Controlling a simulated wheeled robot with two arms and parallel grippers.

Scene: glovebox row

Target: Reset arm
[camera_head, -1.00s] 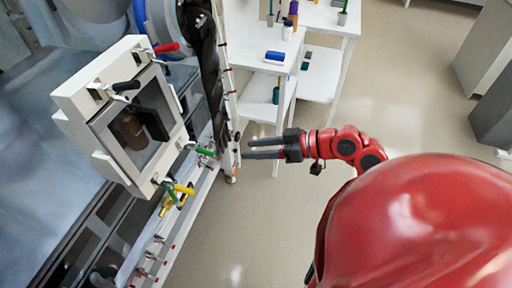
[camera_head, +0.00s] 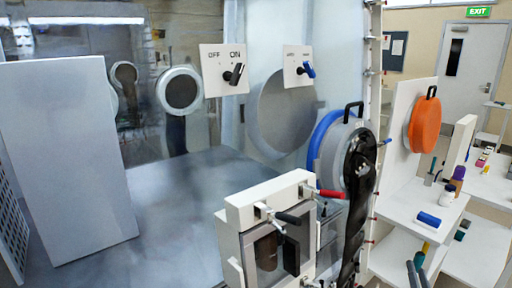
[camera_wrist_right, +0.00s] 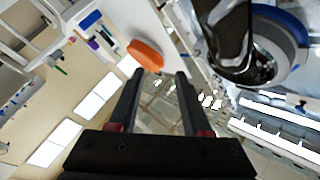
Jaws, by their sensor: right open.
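The rest of the right arm is below the head picture. My left gripper is in neither view.
A white-framed box with a window (camera_head: 238,212) and a round port with a black glove (camera_head: 360,165) stand left of the right gripper. White shelves (camera_head: 400,205) hold a blue item (camera_head: 428,219). An orange disc (camera_head: 424,126) is mounted above; it also shows in the wrist view (camera_wrist_right: 146,55).

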